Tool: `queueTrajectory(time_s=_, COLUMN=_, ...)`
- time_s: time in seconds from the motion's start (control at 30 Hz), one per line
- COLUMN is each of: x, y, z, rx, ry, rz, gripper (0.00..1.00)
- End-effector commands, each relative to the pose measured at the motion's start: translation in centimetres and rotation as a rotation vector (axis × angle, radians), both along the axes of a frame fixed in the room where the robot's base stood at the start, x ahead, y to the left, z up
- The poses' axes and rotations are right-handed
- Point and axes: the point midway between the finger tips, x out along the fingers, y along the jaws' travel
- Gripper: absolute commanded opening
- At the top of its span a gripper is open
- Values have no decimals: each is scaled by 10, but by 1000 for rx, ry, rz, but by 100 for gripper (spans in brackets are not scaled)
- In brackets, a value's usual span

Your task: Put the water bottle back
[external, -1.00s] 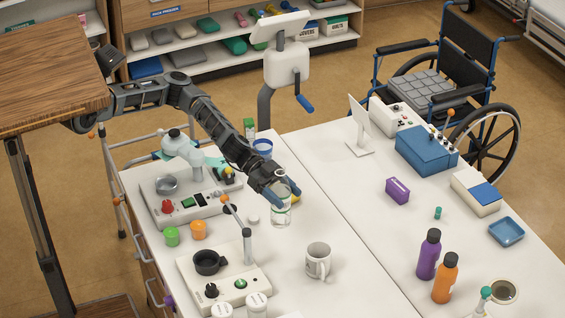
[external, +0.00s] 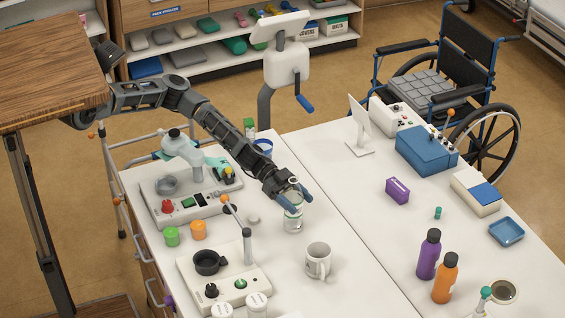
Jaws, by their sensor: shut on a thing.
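My gripper (external: 293,199) is at the middle of the white table, with its blue-tipped fingers shut around the upper part of a clear water bottle (external: 292,222). The bottle is upright, and its top is hidden by the fingers. I cannot tell whether its base touches the table or hangs just above it.
A white mug (external: 318,262) stands in front of the bottle. A small white round piece (external: 254,219) lies to its left, beside a grey device (external: 190,195). A blue-rimmed container (external: 263,147) is behind the arm. Purple (external: 429,255) and orange (external: 445,279) bottles stand at right.

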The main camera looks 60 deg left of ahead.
Motion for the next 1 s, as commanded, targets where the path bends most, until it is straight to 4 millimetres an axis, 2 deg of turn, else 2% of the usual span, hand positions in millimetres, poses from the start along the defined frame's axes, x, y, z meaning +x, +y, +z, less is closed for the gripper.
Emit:
queueTrajectory(time_s=0.37, x=0, y=0, z=-4, rx=0, ry=-1, rz=0, gripper=26)
queueTrajectory(time_s=0.4, x=0, y=0, z=-4, rx=0, ry=-1, rz=0, gripper=68)
queueTrajectory(time_s=0.67, x=0, y=0, z=-4, rx=0, ry=-1, rz=0, gripper=92)
queueTrajectory(time_s=1.0, x=0, y=2, z=1, rx=1, ry=-2, rz=0, gripper=92)
